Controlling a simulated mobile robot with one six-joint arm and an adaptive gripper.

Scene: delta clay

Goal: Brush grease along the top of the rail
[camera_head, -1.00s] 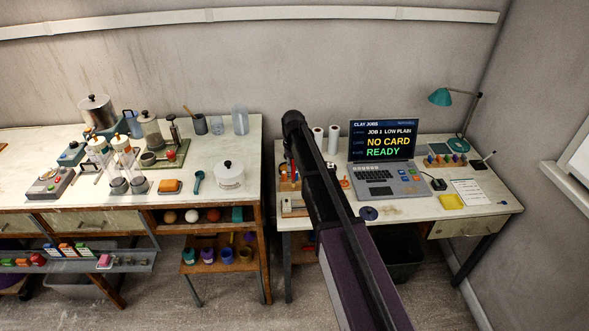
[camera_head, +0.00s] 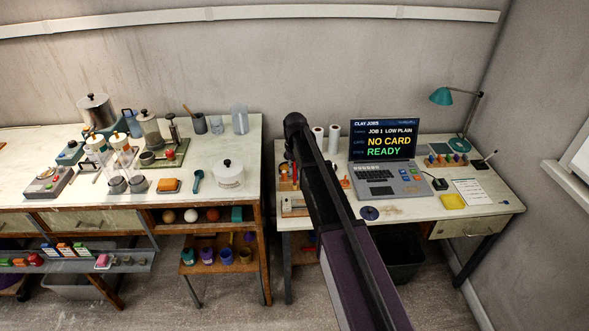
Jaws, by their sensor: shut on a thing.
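My arm rises from the lower right to a dark joint in front of the gap between the two tables; my gripper is hidden behind it, so I cannot see what it holds. No grease brush or grease pot can be made out for sure. A long grey rail-like ledge (camera_head: 130,264) runs in front of the left bench, with several small coloured blocks and cards on it. A long pale strip (camera_head: 250,14) runs along the wall above. I cannot tell which of these is the rail, and no grease shows on either.
The right desk (camera_head: 420,211) holds a laptop (camera_head: 386,145) reading "NO CARD READY", a teal lamp (camera_head: 441,96) and papers. Small stands behind my arm are partly hidden.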

